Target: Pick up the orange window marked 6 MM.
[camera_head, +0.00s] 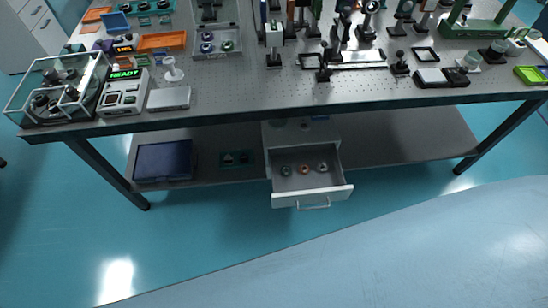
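A small orange round piece (305,169) sits in the open drawer (312,197) under the optical table. It lies between two grey round pieces, one on the left (286,170) and one on the right (322,167). The orange piece may be the window, but no 6 MM marking can be read at this size. Neither of my grippers is in view, and nothing is seen touching the pieces.
The optical table (240,105) overhangs the drawer from behind. Its top holds a glass case (22,100), a device reading READY (125,97), an orange tray (162,41) and several optical mounts. The lower shelf (395,140) holds a dark blue panel (163,160).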

